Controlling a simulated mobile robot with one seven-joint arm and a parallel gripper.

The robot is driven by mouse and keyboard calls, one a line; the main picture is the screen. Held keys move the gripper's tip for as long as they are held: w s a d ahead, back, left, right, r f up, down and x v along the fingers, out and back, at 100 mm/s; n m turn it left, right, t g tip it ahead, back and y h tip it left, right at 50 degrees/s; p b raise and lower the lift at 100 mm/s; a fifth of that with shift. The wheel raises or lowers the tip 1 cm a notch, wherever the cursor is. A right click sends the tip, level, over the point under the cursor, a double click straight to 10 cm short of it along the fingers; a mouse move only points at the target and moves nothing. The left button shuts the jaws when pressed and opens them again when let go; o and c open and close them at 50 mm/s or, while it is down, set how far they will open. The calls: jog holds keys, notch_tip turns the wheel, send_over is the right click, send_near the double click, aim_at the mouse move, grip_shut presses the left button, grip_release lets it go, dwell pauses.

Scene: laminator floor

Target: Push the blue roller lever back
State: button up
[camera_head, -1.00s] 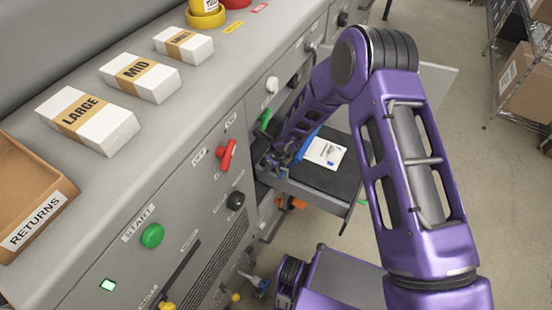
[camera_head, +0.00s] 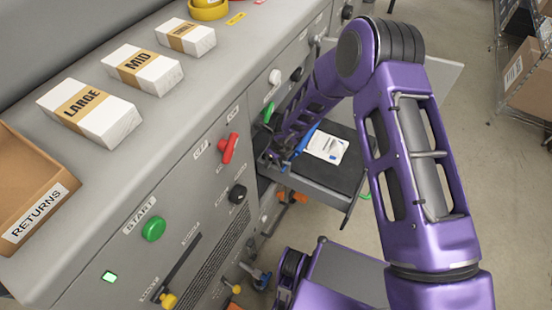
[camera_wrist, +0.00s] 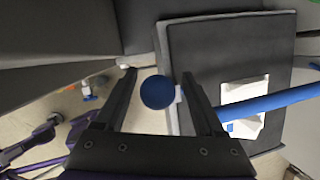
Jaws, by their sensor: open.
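The blue roller lever shows in the wrist view as a round blue knob (camera_wrist: 158,92) between the two fingers of my gripper (camera_wrist: 158,74). A gap shows on each side of the knob, so the fingers are open around it. A blue bar (camera_wrist: 268,103) runs to the right from beside the right finger; its join to the knob is hidden. In the head view the blue bar (camera_head: 304,141) shows by my gripper (camera_head: 274,157), at the machine's front opening. There the fingers and knob are mostly hidden by my arm.
A dark tray (camera_head: 342,178) with a white card (camera_head: 326,147) sticks out beside my gripper. A green lever (camera_head: 268,111), a red knob (camera_head: 228,148) and a black knob (camera_head: 237,194) are close on the machine front. Open floor (camera_head: 440,40) lies to the right.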

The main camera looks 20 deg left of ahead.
jog(key=p+v, duration=0.1)
jog(key=v, duration=0.4)
jog(key=shift+w+r, duration=0.1)
jog(key=s+d+b, duration=0.8)
jog(key=d+b, duration=0.1)
jog(key=b, duration=0.1)
jog(key=shift+d, duration=0.1)
